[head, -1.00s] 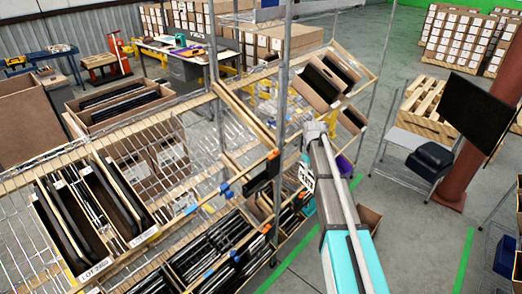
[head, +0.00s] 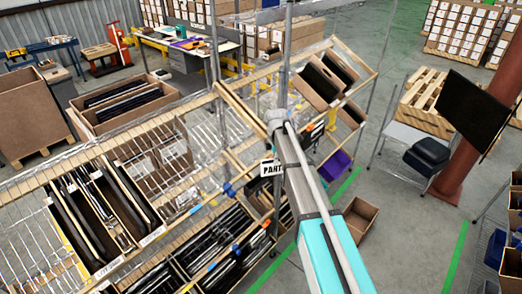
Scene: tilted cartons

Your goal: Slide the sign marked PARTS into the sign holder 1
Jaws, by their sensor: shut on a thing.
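The sign (head: 270,168) is a small white plate with black letters, of which "PART" can be read. It is upright at the left side of my arm, in front of the rack, and its right end is hidden by the arm. My gripper is hidden behind my own arm, so its fingers and its hold on the sign do not show. Small blue and orange clips sit along the rack's front edges, such as a blue one (head: 229,189). I cannot tell which, if any, is sign holder 1.
The wire rack (head: 112,268) holds tilted cartons of dark flat items. A metal post (head: 283,55) stands close behind my arm's end. An open carton (head: 360,220) lies on the floor at the right.

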